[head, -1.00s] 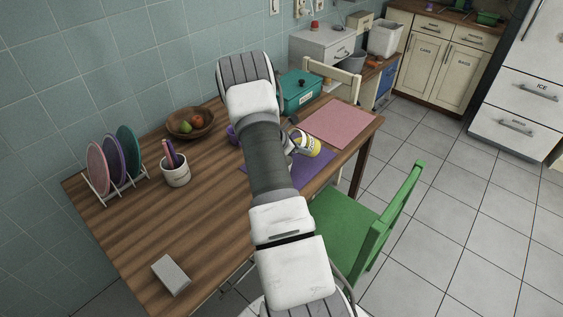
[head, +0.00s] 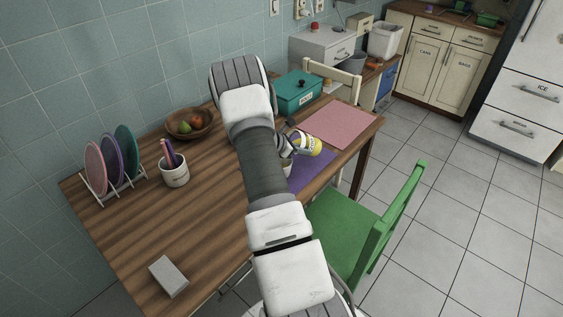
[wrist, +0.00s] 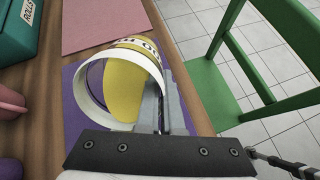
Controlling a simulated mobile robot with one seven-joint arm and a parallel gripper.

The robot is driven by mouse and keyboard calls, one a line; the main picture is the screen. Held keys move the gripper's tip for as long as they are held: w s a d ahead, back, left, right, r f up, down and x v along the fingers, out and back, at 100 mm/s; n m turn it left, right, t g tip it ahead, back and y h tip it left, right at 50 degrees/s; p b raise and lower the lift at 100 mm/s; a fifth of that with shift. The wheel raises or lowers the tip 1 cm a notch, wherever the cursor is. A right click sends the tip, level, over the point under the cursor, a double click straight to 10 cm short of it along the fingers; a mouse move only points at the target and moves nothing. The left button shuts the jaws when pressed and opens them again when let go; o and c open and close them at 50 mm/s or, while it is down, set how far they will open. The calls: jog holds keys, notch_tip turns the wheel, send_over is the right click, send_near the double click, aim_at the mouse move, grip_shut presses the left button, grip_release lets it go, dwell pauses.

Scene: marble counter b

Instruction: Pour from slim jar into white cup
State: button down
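The slim jar, white with a yellow band, shows tilted well over on its side at the end of my arm in the head view (head: 306,144). In the wrist view its pale rim and yellow wall (wrist: 128,78) fill the middle. My gripper (wrist: 166,108) has its fingers at the jar's right side and seems shut on it, above the purple mat. A small part of a whitish object, perhaps the white cup (head: 288,168), shows beside my arm on the purple mat (head: 313,170). My arm hides the rest, and I cannot tell whether the jar is over it.
A pink mat (head: 338,123) and a teal box (head: 300,92) lie beyond the jar. A fruit bowl (head: 203,133), utensil holder (head: 176,177), plate rack (head: 117,185) and grey block (head: 169,276) stand left of my arm. A green chair (head: 370,225) is at the table's right edge.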

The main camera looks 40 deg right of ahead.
jog(key=shift+a+r+g+h+b, duration=0.1)
jog(key=shift+r+g+h+b, duration=0.3)
jog(key=shift+h+b, duration=0.9)
dwell(2.8)
